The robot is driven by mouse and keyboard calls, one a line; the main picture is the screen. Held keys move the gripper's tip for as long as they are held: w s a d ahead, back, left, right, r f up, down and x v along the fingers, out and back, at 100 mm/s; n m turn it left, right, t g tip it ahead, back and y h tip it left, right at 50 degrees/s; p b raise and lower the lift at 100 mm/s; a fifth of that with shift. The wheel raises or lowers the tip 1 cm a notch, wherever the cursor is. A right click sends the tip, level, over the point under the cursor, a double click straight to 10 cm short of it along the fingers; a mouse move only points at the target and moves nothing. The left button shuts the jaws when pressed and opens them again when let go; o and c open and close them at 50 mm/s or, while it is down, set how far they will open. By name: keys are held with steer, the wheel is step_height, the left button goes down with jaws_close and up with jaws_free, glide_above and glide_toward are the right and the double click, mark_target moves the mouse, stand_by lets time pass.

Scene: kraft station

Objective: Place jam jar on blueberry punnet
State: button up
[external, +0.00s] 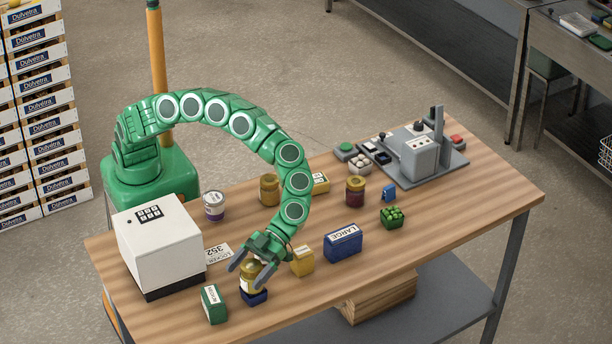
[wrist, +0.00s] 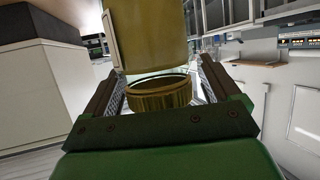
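The jam jar (external: 250,279), with a golden lid and a pale label, stands about upright on a small dark blue block-like thing, which looks like the blueberry punnet (external: 255,298). My gripper (external: 252,271) comes from above with one finger on each side of the jar. In the wrist view the jar's golden lid (wrist: 160,94) and body (wrist: 148,38) show between the spread fingers, with a bright gap at the right finger. The gripper looks open around the jar. The punnet is hidden in the wrist view, and its contents cannot be made out.
A green box (external: 214,304), a yellow box (external: 303,261) and a blue box (external: 343,243) stand close around. A white cube-shaped machine (external: 160,245) is at the left. Behind are a brown jar (external: 269,190) and a dark red jar (external: 355,192).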

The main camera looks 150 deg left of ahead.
steer(key=shift+r, duration=0.15)
steer(key=shift+a+r, duration=0.15)
steer(key=shift+a, duration=0.05)
steer(key=shift+v, duration=2.55)
